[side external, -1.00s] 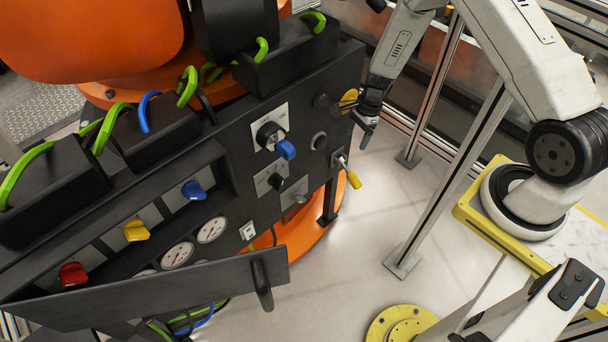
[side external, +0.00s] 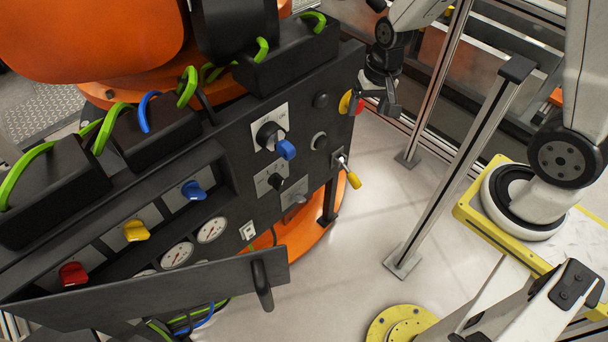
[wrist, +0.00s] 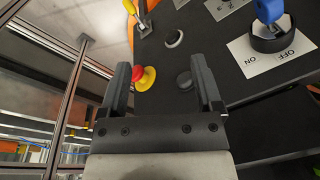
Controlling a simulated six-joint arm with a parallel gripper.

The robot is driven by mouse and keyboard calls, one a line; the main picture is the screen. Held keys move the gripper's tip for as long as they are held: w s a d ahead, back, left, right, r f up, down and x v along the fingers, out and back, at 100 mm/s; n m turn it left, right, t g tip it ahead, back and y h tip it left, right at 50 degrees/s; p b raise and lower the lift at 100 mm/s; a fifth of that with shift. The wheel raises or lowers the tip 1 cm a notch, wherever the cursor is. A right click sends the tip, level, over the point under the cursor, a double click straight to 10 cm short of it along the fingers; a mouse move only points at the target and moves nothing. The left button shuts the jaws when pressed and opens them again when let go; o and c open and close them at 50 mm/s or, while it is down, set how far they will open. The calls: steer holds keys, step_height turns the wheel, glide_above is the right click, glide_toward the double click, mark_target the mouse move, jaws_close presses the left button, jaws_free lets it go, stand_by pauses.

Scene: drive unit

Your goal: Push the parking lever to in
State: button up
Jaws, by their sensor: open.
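The lever with a yellow handle (side external: 352,178) sticks out from a small plate at the right end of the dark panel (side external: 232,157), its tip pointing down and right. It also shows at the top edge of the wrist view (wrist: 144,22), partly cut off. I cannot read any marking beside it. My gripper (side external: 380,103) is open and empty, above and to the right of the lever and apart from it. In the wrist view, my gripper (wrist: 162,66) faces the panel, with the lever beyond the left fingertip.
A red emergency button with a yellow collar (side external: 349,102) sits close beside my gripper. A blue rotary switch (side external: 285,149) and several coloured knobs are farther left on the panel. A metal fence post (side external: 455,170) stands to the right. Floor between post and panel is clear.

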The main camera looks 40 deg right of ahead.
steer(key=s+a+r+n+t, duration=0.1)
steer(key=s+a+r+n, duration=0.1)
steer(key=s+r+n, duration=0.2)
steer(key=shift+s+a+r+n+h, duration=0.2)
steer(key=shift+s+n+h, duration=0.1)
steer(key=shift+s+n, duration=0.6)
steer(key=shift+w, duration=0.15)
step_height(320, 180, up, 5)
steer(key=m+g+h, duration=0.2)
steer(key=g+h, duration=0.1)
glide_above(351, 177)
steer(key=a, duration=0.1)
step_height(351, 177, down, 50)
steer(key=shift+s+r, duration=0.25)
steer(key=shift+s, duration=0.1)
